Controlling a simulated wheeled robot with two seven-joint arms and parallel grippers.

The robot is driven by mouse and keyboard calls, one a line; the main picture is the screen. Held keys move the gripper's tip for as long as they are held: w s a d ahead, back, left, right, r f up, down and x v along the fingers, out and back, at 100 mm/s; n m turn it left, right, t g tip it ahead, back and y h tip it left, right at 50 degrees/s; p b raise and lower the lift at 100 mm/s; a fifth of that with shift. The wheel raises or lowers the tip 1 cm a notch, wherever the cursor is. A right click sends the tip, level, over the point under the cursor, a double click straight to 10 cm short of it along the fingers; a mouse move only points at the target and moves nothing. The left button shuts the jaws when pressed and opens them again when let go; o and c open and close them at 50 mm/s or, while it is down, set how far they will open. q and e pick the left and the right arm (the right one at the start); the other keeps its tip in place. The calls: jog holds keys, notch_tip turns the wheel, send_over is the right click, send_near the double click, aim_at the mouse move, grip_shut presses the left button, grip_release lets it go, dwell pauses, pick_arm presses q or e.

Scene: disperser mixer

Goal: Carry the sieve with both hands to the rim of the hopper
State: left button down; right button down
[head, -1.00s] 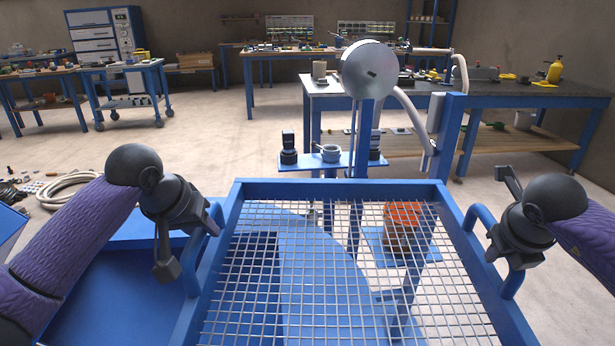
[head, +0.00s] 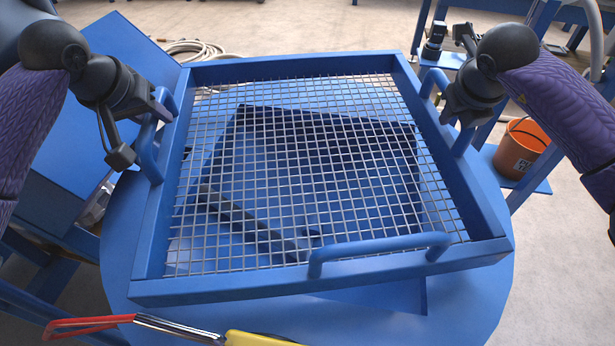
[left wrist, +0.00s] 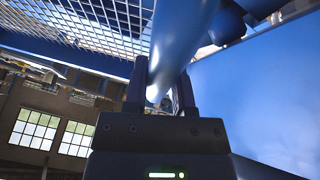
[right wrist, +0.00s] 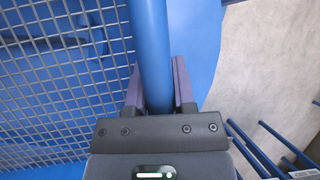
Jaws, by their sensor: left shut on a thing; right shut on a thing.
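The sieve (head: 160,210) is a blue square frame with a wire mesh and tube handles, seen large in the head view. My left gripper (head: 150,112) is shut on its left handle (head: 148,150), also seen between the fingers in the left wrist view (left wrist: 168,85). My right gripper (head: 440,112) is shut on its right handle (head: 466,140), which runs between the fingers in the right wrist view (right wrist: 152,60). The front handle (head: 380,250) is free. Below the mesh is a blue round body with a dark square opening, likely the hopper (head: 490,312). I cannot tell whether the sieve touches it.
An orange bucket (head: 520,150) stands on a blue shelf at right. A red-handled tool (head: 90,325) and a yellow object (head: 255,339) lie at the front edge. A blue panel (head: 110,90) is at left, and a coiled hose (head: 195,48) lies on the floor behind.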

aim_at(166, 144)
pick_arm(q)
jog(key=shift+a, duration=0.1)
pick_arm(e)
jog(key=shift+r, duration=0.15)
